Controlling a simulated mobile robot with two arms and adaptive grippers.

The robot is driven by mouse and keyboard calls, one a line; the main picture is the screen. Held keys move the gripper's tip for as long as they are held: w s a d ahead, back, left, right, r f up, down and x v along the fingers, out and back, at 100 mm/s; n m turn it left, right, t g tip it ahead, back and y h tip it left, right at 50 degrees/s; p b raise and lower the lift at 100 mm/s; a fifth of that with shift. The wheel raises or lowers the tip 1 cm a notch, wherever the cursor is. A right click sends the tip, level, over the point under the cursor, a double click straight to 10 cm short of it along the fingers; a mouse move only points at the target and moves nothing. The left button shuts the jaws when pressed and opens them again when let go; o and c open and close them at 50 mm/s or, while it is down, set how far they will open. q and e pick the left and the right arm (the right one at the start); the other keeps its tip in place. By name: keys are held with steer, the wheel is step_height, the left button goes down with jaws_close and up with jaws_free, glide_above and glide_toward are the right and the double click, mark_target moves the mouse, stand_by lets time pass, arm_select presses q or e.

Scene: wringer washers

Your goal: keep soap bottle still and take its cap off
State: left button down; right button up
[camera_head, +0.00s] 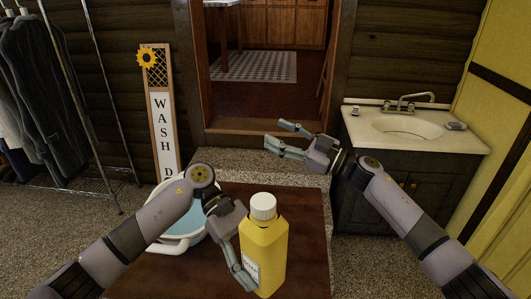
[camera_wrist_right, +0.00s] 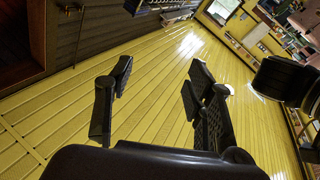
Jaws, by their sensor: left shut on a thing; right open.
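A yellow soap bottle (camera_head: 266,246) with a white cap (camera_head: 263,205) stands upright on the brown table in the head view. The cap sits on the bottle's neck. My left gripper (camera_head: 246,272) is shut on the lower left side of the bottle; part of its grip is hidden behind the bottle. My right gripper (camera_head: 282,136) is open and empty, up and beyond the bottle, with its fingers pointing left. In the right wrist view its two fingers (camera_wrist_right: 158,85) are spread with nothing between them.
A white basin with blue inside (camera_head: 190,232) stands on the table (camera_head: 310,225) left of the bottle, partly behind my left arm. A sink (camera_head: 410,125) on a dark cabinet is at right. A "WASH" sign (camera_head: 162,120) leans on the back wall. The table right of the bottle is clear.

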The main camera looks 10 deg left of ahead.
steer(key=s+a+r+n+g+h, duration=0.3)
steer(key=s+a+r+n+g, duration=0.3)
steer(key=s, duration=0.3)
steer(key=s+a+r+n+g+h, duration=0.3)
steer(key=s+a+r+n+g, duration=0.25)
steer(key=s, duration=0.45)
steer(key=m+t+h, duration=0.1)
steer(key=t+h, duration=0.3)
steer(key=h, duration=0.9)
glide_above(266, 198)
steer(key=shift+a+r, duration=0.2)
steer(key=shift+a, duration=0.05)
steer(key=shift+d+m, duration=0.2)
steer(key=shift+m, duration=0.05)
steer(key=shift+f, duration=3.95)
steer(key=shift+c, duration=0.6)
